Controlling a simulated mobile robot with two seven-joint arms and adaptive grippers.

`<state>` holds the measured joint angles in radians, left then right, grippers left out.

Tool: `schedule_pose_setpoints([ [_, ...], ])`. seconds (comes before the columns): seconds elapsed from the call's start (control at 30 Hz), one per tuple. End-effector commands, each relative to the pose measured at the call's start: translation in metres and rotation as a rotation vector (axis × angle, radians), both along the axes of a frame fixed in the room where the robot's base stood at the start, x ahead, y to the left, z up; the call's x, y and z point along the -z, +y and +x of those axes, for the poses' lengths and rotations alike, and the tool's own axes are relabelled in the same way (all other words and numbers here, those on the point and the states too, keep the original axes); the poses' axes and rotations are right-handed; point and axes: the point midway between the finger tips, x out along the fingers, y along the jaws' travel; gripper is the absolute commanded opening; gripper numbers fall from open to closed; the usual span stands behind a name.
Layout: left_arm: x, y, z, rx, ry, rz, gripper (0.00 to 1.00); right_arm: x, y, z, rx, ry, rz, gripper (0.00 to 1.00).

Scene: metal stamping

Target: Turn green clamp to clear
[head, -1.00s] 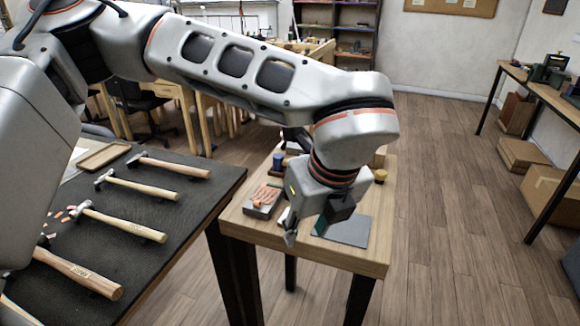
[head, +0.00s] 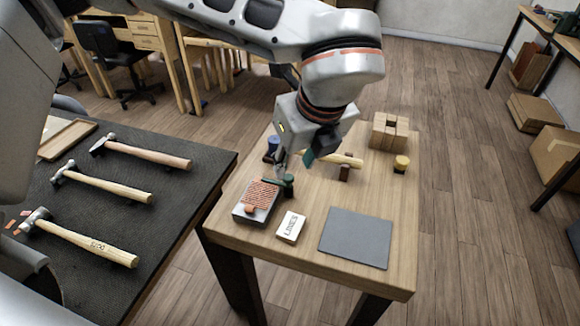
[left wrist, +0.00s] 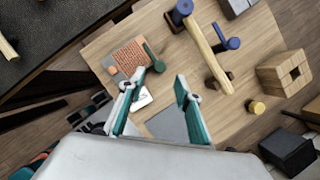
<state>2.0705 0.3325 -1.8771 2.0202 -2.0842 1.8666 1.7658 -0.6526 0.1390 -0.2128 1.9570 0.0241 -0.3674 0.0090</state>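The green clamp (head: 288,183) is a dark green handle beside a grey block with a copper-coloured plate (head: 258,196) on the wooden table. It also shows in the left wrist view (left wrist: 153,57), at the right edge of the copper-coloured plate (left wrist: 127,58). My left gripper (head: 294,166) hangs just above and behind the clamp in the head view. In the left wrist view my left gripper (left wrist: 160,77) has its teal fingers spread, with nothing between them. Its left fingertip is close to the clamp; I cannot tell whether they touch. My right gripper is not in view.
A white "LINES" block (head: 291,227) and a grey mat (head: 356,238) lie near the table's front. A wooden-handled hammer (left wrist: 208,53), blue clamp (left wrist: 227,44), wooden block (left wrist: 284,72) and yellow-topped peg (head: 401,164) stand farther off. Several hammers lie on the black bench (head: 170,213).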

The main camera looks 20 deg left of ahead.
Motion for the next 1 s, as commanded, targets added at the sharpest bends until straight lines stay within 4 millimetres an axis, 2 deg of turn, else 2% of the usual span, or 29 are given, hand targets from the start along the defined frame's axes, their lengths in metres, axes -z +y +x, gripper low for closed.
schedule_pose_setpoints([
  [0.1,0.019,0.006,0.005,-0.001,0.003,0.001,0.34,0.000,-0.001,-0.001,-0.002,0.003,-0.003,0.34],
  [0.3,0.041,0.012,0.012,-0.002,0.002,0.000,0.34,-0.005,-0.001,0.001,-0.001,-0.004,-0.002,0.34],
  [0.7,0.050,0.014,0.015,0.000,0.000,0.000,0.34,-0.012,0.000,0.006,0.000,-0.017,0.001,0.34],
  [0.77,0.050,0.014,0.015,0.000,0.000,0.000,0.21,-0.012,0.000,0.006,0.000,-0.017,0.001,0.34],
  [0.83,0.050,0.014,0.015,0.000,0.000,0.000,0.02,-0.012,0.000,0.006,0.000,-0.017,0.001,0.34],
  [1.0,0.050,0.014,0.015,0.000,0.000,0.000,0.00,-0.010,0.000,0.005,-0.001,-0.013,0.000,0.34],
])
